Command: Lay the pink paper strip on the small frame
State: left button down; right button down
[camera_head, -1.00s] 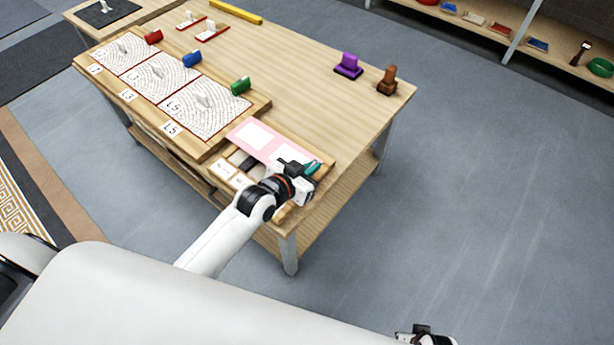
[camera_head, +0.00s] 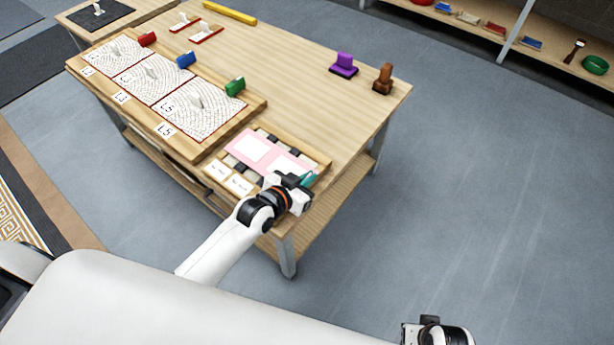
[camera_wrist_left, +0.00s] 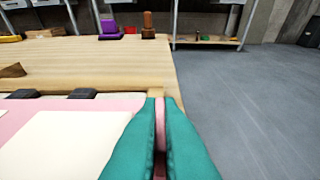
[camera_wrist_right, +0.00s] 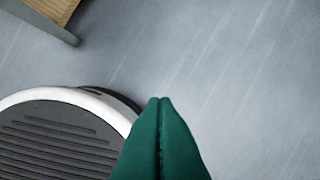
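The pink paper strip (camera_head: 268,159), with white rectangles on it, extends over the small wooden frame (camera_head: 297,146) at the table's near right corner. Dark pads (camera_head: 270,139) show along the strip's far edge. My left gripper (camera_head: 304,181) is at the strip's right end. In the left wrist view its teal fingers (camera_wrist_left: 161,100) are closed with pink paper between them; the strip (camera_wrist_left: 25,118) extends left from there. Whether the strip touches the frame all along is unclear. My right gripper (camera_wrist_right: 160,99) is shut and empty above the floor, away from the table.
Small white cards (camera_head: 238,184) lie at the frame's near side. A large wooden tray (camera_head: 257,107) with patterned panels stands to the left. Green (camera_head: 235,86), purple (camera_head: 344,65) and brown (camera_head: 383,79) stamp-like blocks stand on the table. The table's middle right is clear.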

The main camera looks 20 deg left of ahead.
pick_arm(q)
jog(key=c, duration=1.6)
grip_release()
pick_arm(e)
jog(key=shift+w+r, duration=0.1)
jog(key=shift+r, duration=0.1)
pick_arm(q)
jog(key=shift+r, duration=0.1)
